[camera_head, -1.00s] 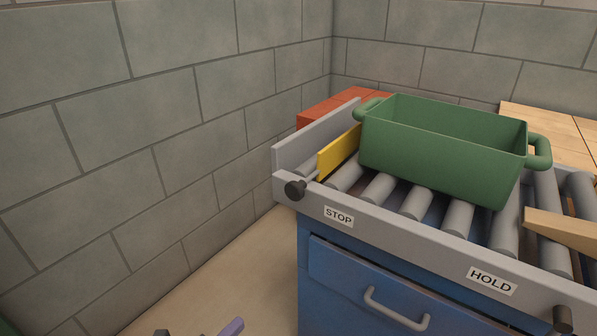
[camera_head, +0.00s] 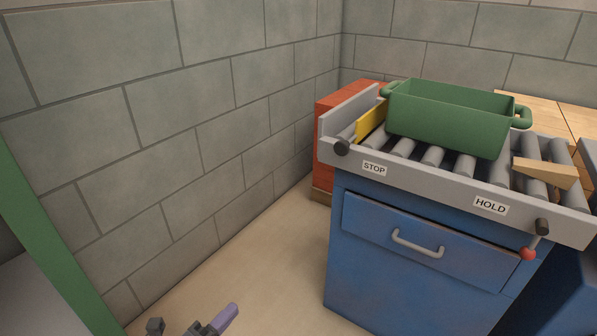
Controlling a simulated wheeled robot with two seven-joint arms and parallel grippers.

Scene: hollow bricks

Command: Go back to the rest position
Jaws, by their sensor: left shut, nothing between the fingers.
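My left gripper (camera_head: 190,328) shows only in part at the bottom edge of the head view, low over the floor. It has a dark finger and a lilac-tipped part. It is shut and empty, well apart from the roller conveyor. My right gripper is out of view. A green bin (camera_head: 448,117) with two handles sits on the grey rollers of the conveyor (camera_head: 420,180). A yellow plate (camera_head: 371,122) stands upright beside the bin's left end.
A blue cabinet (camera_head: 410,275) with a drawer handle stands under the conveyor. A wooden wedge (camera_head: 545,172) lies on the rollers at right. Red bricks (camera_head: 324,140) stand behind, by the block wall (camera_head: 150,130). A green post (camera_head: 45,240) rises at left. The floor (camera_head: 270,270) between is clear.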

